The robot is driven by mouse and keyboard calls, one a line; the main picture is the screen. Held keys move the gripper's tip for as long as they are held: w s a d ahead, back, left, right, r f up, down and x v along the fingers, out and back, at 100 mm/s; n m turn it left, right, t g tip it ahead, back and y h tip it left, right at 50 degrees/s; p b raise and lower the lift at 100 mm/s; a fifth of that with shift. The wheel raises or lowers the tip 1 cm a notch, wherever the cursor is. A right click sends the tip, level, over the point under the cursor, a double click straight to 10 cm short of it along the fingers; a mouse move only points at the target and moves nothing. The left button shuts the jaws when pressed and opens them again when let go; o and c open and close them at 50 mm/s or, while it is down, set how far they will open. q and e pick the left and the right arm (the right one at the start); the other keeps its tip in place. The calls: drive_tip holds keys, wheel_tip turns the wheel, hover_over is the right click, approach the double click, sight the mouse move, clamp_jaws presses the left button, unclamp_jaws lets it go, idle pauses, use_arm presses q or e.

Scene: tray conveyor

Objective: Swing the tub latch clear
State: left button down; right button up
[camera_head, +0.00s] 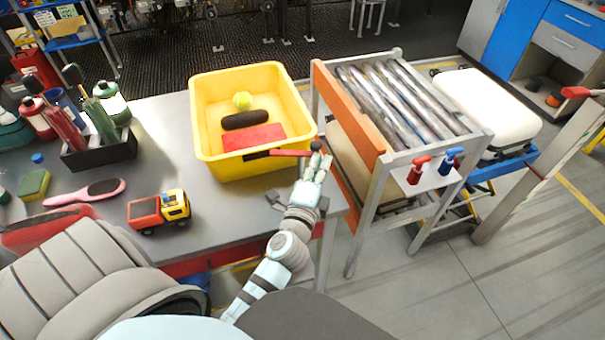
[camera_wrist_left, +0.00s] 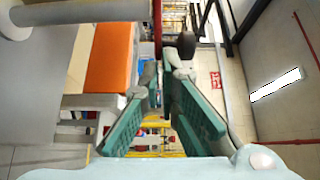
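The yellow tub (camera_head: 207,135) stands on the grey table. A latch (camera_head: 290,153), a red bar with a dark part at its left and a black knob, lies along the tub's front right rim, its knob end past the corner. My left gripper (camera_head: 317,163) is just below the knob end. In the left wrist view, its green-padded fingers (camera_wrist_left: 164,78) stand apart with a gap between them. The red bar (camera_wrist_left: 158,30) and dark knob (camera_wrist_left: 186,45) show just beyond the fingertips; whether they touch I cannot tell. My right gripper is not in view.
The tub holds a ball (camera_head: 243,101), a dark roll (camera_head: 247,119) and a red block (camera_head: 253,137). A roller conveyor with an orange side panel (camera_head: 346,115) stands close right of the gripper. A toy truck (camera_head: 160,210) and hairbrush (camera_head: 88,191) lie left.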

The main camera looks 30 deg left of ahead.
use_arm(q)
drive_tip(key=shift+x, duration=0.85)
drive_tip(key=shift+w+d, duration=0.15)
drive_tip(key=shift+r, duration=0.1)
wheel_tip(320, 180, up, 10)
idle(0.8)
